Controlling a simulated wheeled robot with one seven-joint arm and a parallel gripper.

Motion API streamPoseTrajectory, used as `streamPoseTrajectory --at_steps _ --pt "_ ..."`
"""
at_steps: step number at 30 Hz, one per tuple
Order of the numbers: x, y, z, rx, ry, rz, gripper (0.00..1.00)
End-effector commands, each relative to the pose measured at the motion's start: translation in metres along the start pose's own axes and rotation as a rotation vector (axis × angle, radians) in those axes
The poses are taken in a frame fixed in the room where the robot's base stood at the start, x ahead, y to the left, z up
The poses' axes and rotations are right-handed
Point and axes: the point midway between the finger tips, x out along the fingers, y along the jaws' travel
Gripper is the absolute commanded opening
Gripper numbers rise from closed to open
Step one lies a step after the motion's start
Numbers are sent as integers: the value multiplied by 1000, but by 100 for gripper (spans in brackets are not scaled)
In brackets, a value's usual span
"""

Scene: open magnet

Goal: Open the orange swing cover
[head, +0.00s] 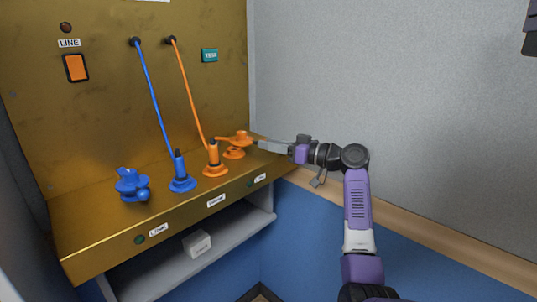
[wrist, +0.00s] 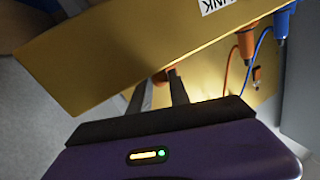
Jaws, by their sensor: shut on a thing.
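The orange swing cover (head: 238,136) sits on its round orange socket at the right end of the brass ledge, beside the orange plug (head: 215,158). My gripper (head: 257,142) reaches in from the right and its fingertips are at the right side of the cover. In the wrist view, an orange part of the cover (wrist: 162,76) shows between the two dark fingertips (wrist: 159,82), and the gripper is shut on it. The brass ledge hides most of the cover there. I cannot tell how far the cover is turned.
A blue plug (head: 181,175) and a blue covered socket (head: 131,184) stand to the left on the ledge (head: 100,240). Blue and orange cords run up the brass panel. A white box (head: 197,243) lies on the shelf below. A grey wall (head: 430,120) stands behind my arm.

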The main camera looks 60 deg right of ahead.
Motion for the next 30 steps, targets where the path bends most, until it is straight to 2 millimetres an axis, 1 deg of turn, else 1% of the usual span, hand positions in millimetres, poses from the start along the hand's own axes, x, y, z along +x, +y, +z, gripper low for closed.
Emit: streamPoseTrajectory --at_steps 4,16,17,18,20,30 --pt "1 3 0 0 -3 -14 0" --pt "1 3 0 1 -4 -18 0" --pt "1 3 0 1 -4 -18 27" --pt "1 3 0 1 -4 -18 35" --pt "1 3 0 0 -4 -18 45" --pt "1 3 -2 0 -4 -17 45"
